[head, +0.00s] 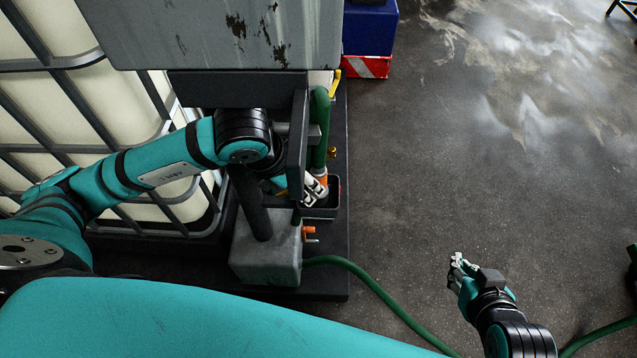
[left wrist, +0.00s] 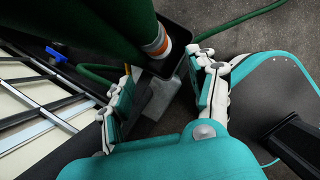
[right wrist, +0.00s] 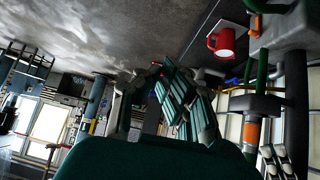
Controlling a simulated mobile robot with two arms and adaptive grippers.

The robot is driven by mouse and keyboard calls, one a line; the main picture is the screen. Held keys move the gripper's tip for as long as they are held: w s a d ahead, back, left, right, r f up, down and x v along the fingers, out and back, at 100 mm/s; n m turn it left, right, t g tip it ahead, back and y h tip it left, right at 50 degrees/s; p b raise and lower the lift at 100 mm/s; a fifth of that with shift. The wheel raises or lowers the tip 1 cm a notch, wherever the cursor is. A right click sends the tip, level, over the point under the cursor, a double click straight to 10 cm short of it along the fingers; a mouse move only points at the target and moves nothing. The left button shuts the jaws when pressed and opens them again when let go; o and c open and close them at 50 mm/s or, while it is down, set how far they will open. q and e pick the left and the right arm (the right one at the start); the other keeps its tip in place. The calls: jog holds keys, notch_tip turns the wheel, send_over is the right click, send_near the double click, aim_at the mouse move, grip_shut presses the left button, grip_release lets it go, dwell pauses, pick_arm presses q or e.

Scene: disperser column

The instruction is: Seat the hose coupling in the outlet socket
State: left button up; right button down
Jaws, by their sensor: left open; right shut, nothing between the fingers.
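A thick green hose (head: 319,130) hangs down beside a dark bracket. Its lower end has an orange and white band (head: 322,180), which looks like the coupling, above a small dark open box (head: 318,212). My left gripper (head: 314,190) is open beside that end. In the left wrist view, the banded end (left wrist: 158,43) lies beyond and between my spread left fingers (left wrist: 163,80), with no finger closed on it. I cannot make out the outlet socket for certain. My right gripper (head: 458,266) is shut and empty above the floor, well to the right.
A grey block (head: 262,262) with an orange fitting (head: 308,234) stands below the box; a thin green hose (head: 375,310) runs from it across the floor. A caged white tank (head: 110,110) is at left.

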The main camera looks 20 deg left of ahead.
aim_at(315, 168)
pick_arm(q)
jog(key=w+d, duration=0.2)
jog(key=w, duration=0.1)
jog(key=shift+w+d, duration=0.1)
jog(key=shift+w, duration=0.2)
jog(key=shift+b+x, duration=0.45)
jog(key=shift+x, duration=1)
grip_shut()
pick_arm(e)
jog(key=w+r+t, duration=0.1)
jog(key=w+a+r+t, duration=0.1)
jog(key=w, duration=0.1)
jog(key=shift+a+r+y, duration=0.1)
jog(key=shift+r+y, duration=0.2)
